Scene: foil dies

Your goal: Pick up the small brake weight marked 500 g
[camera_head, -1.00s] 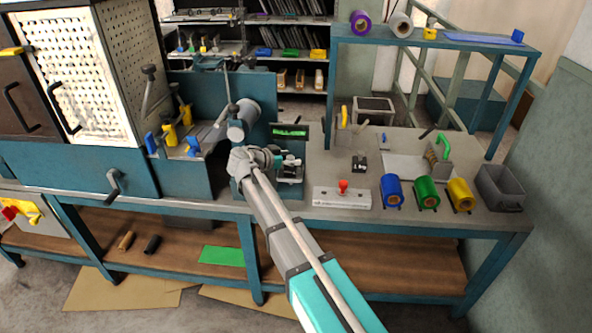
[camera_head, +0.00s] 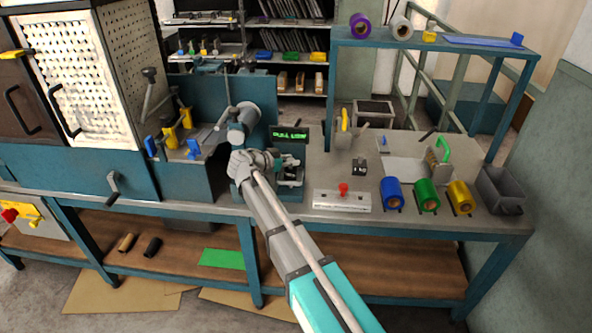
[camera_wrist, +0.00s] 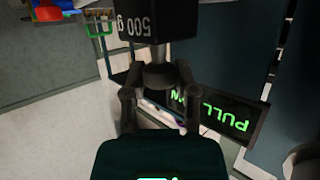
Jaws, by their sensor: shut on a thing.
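The brake weight (camera_wrist: 150,22) is a black block with white "500 g" lettering, upside down at the top of the wrist view. A grey knob joins it on the side toward my gripper. My gripper (camera_wrist: 157,82) is shut on that knob, one finger on each side. In the head view my gripper (camera_head: 272,158) is at the machine's right side, below the display, and the arm's end partly hides it. I cannot make out the held weight there, or tell whether it touches a support.
A display (camera_head: 290,136) reading "PULL LOW" stands beside the gripper. Another small black block (camera_head: 359,167) is on the bench. A white panel with a red knob (camera_head: 343,198), blue, green and gold rolls (camera_head: 427,195) and a grey bin (camera_head: 502,190) line the front right.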

